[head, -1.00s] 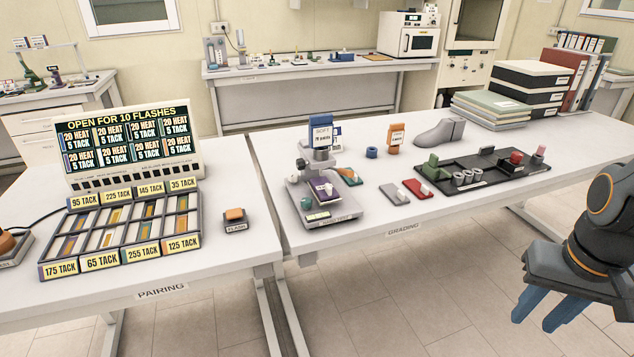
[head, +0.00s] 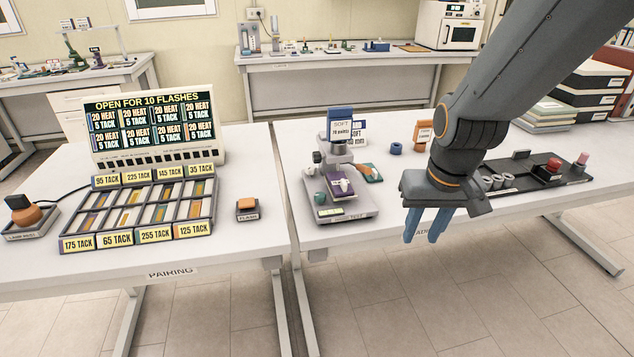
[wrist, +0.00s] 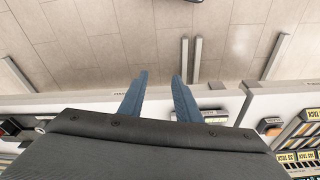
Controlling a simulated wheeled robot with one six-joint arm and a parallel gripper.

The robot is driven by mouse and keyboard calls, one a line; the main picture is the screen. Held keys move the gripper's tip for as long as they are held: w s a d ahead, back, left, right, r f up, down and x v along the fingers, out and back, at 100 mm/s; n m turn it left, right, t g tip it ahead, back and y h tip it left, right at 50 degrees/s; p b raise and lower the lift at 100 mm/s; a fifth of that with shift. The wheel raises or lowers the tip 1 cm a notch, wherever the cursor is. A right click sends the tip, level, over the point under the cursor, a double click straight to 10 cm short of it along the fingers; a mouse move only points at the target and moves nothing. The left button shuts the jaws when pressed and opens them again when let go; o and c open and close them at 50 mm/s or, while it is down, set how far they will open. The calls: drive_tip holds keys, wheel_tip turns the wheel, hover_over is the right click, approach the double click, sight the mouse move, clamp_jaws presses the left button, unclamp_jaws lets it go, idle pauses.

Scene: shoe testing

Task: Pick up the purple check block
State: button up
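The purple check block (head: 341,187) sits on the stage of the grey tester (head: 350,212) on the grading table, below the tester's head and partly covered by a small pale part. My gripper (head: 421,241) is to the right of the tester and apart from it, over the table's front edge, its blue fingers pointing down. In the wrist view the two fingers (wrist: 160,76) stand apart with nothing between them. The purple block cannot be made out in the wrist view. My arm hides the grey shoe form and most of the small grey and red blocks.
A black tray (head: 560,174) with grey cylinders and a red part lies to the right. A teal block (head: 371,174) lies beside the tester. The flash button (head: 246,207) and the pairing rack (head: 140,217) are on the left table. A narrow gap separates the tables.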

sight(344, 182)
drive_tip(key=w+a+r+n+t+y, duration=0.1)
drive_tip(key=w+a+r, duration=0.2)
drive_tip(key=w+a, duration=0.4)
drive_tip(key=w+a+r+n+t, duration=0.1)
drive_tip(key=w+a+r+n, duration=0.1)
drive_tip(key=w+a+r, duration=0.4)
drive_tip(key=shift+w+a+p+x, duration=0.15)
drive_tip(key=shift+p+x, duration=0.25)
drive_tip(key=shift+x, duration=1.3)
drive_tip(key=shift+w+a+p+x, duration=0.1)
drive_tip(key=shift+p+x, duration=0.35)
drive_tip(key=shift+x, duration=1.25)
drive_tip(key=shift+a+p+x, duration=0.15)
drive_tip(key=shift+p+x, duration=0.25)
drive_tip(key=shift+x, duration=1.3)
drive_tip(key=shift+r, duration=0.15)
clamp_jaws()
